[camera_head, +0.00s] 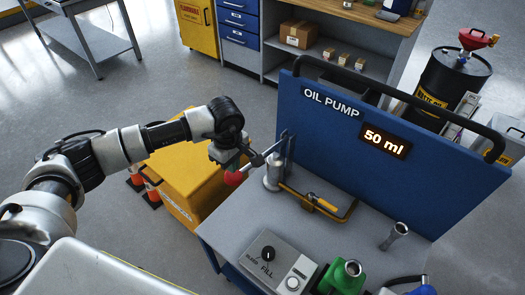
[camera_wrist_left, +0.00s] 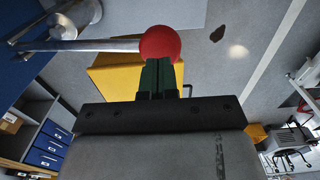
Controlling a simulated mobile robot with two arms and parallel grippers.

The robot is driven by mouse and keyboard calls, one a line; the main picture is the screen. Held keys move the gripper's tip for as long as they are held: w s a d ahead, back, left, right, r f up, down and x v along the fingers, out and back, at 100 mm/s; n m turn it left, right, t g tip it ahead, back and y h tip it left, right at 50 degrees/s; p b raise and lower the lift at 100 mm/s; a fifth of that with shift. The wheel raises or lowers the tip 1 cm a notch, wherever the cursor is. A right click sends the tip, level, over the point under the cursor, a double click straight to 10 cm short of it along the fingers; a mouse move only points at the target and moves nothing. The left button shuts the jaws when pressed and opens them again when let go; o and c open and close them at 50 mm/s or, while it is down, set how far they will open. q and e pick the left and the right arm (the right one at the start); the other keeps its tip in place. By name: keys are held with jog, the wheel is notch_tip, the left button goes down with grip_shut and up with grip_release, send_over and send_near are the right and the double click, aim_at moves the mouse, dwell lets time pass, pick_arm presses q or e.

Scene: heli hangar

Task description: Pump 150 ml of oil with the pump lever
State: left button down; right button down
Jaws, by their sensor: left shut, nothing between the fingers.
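The pump lever (camera_head: 262,157) is a metal bar with a red ball knob (camera_head: 234,178) at its left end. It joins the grey pump cylinder (camera_head: 273,175) on the cart top. My left gripper (camera_head: 238,165) is at the knob. In the left wrist view, its green fingers (camera_wrist_left: 160,78) are shut together with their tips against or just beside the red knob (camera_wrist_left: 160,43); I cannot tell whether they touch. The knob is not between them. The display (camera_head: 385,140) on the blue "OIL PUMP" board reads 50 ml. My right gripper is not in view.
The cart top (camera_head: 235,222) also holds a yellow-handled tool (camera_head: 318,203), a grey BLEED/FILL knob box (camera_head: 268,265), a metal cup (camera_head: 395,235) and a green container (camera_head: 343,277). The blue board (camera_head: 440,180) stands behind. A yellow case (camera_head: 185,165) is left of the cart.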

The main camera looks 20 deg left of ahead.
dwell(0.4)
pick_arm(q)
notch_tip(320, 180, down, 14)
jog(key=b, duration=1.2)
notch_tip(320, 180, up, 14)
jog(key=p, duration=0.8)
notch_tip(320, 180, down, 13)
jog(key=b, duration=1.1)
jog(key=shift+f+b, duration=0.15)
jog(key=shift+b, duration=0.2)
notch_tip(320, 180, up, 14)
jog(key=p, duration=0.7)
jog(key=shift+s+f+p, duration=0.1)
jog(key=shift+f+p, duration=0.1)
jog(key=shift+p, duration=0.1)
